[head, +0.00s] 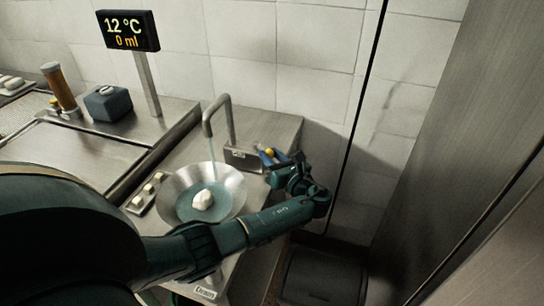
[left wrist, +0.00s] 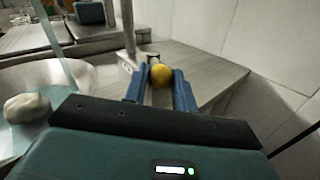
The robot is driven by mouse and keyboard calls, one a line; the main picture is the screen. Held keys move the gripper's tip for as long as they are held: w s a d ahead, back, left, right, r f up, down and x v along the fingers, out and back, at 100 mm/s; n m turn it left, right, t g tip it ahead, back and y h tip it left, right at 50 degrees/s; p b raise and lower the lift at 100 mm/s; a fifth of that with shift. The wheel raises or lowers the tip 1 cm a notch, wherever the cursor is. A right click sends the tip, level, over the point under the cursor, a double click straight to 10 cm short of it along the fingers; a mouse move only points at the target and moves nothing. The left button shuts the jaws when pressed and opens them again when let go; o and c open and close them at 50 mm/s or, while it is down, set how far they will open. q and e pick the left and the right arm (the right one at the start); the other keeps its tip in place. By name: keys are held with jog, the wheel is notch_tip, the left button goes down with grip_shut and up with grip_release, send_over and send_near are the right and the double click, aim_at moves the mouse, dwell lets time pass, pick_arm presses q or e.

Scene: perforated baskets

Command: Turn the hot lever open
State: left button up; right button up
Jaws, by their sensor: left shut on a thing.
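The tap (head: 222,115) is a grey bent spout rising from a metal block (head: 243,158) behind a wide metal bowl (head: 176,185). A thin pale stream runs from the spout into water in the bowl. My left gripper (head: 268,157) is at the right side of the block. In the left wrist view, its blue fingers (left wrist: 160,82) are shut on a yellow ball knob (left wrist: 161,75). I take this knob to be a lever's end; its stem is mostly hidden, and no hot marking is readable. My right gripper is not in view.
A display (head: 128,30) reads 12 °C and 0 ml. A white lump (head: 203,199) lies in the bowl. A small tray (head: 146,192) with pale pieces is left of the bowl. A dark blue block (head: 108,103) stands farther back. A tiled wall is close behind.

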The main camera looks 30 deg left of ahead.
pick_arm(q)
jog(key=shift+c, duration=0.9)
jog(key=shift+s, duration=0.1)
jog(key=shift+s+a+r+m+t+h+p, duration=0.15)
jog(key=shift+s+m+t+h+p, duration=0.2)
jog(key=shift+t, duration=0.25)
jog(key=shift+s+a+f+m+t+h+p, duration=0.1)
jog(key=shift+m+t+h+p, duration=0.15)
jog(key=shift+m+t+h, duration=0.25)
jog(key=m+t, duration=0.1)
jog(key=s+m+t+h, duration=0.1)
jog(key=shift+a+t+h, duration=0.25)
jog(key=shift+a+t, duration=0.05)
jog(key=shift+s+a+m+t+h, duration=0.25)
jog(key=shift+s+m+t+h, duration=0.05)
jog(key=shift+m+t+h, duration=0.45)
jog(key=shift+s+a+m+t+h, duration=0.25)
jog(key=shift+m+t+h, duration=0.35)
jog(key=shift+h, duration=0.25)
